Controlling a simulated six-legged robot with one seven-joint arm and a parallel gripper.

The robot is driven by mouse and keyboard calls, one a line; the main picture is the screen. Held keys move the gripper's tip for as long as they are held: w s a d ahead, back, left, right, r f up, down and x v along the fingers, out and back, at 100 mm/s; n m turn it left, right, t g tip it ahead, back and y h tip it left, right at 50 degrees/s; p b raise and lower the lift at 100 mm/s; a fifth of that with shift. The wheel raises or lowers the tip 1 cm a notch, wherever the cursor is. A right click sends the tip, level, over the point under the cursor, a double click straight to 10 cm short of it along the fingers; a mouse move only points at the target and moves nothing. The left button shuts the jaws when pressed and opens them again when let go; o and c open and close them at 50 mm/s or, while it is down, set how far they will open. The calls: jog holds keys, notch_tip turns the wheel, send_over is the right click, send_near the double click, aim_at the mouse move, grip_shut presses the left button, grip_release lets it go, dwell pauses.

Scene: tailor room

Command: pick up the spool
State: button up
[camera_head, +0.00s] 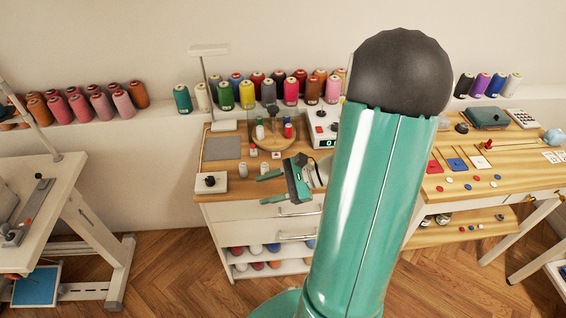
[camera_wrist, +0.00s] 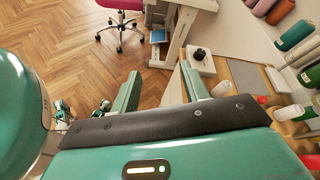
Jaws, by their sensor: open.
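Several spools stand on the cabinet top in the head view. A small pale spool (camera_head: 243,169) stands by itself near the front edge. A white cylinder (camera_wrist: 288,113) shows at the right.
A white box with a black knob (camera_head: 211,187) stands at the cabinet's front left, beside a grey mat (camera_head: 222,148). A scale (camera_head: 322,133) stands at the back right. Many thread cones (camera_head: 247,95) line the wall ledge. A worktable (camera_head: 490,150) stands right.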

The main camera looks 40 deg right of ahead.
jog(key=s+d+f+m+t+h, duration=0.2)
jog(key=d+f+m+t+h, duration=0.25)
jog(key=d+m, duration=0.3)
jog(key=s+d+f+m+t+h, duration=0.35)
jog(key=d+f+m+t, duration=0.2)
jog(key=d, duration=0.35)
jog(key=shift+m+g, duration=0.3)
jog(key=w, duration=0.6)
jog(key=w+r, duration=0.1)
jog(key=w, duration=0.2)
jog(key=shift+a, duration=0.35)
jog(key=w, duration=0.5)
jog(key=shift+w+a, duration=0.15)
jog(key=shift+a, duration=0.05)
grip_shut()
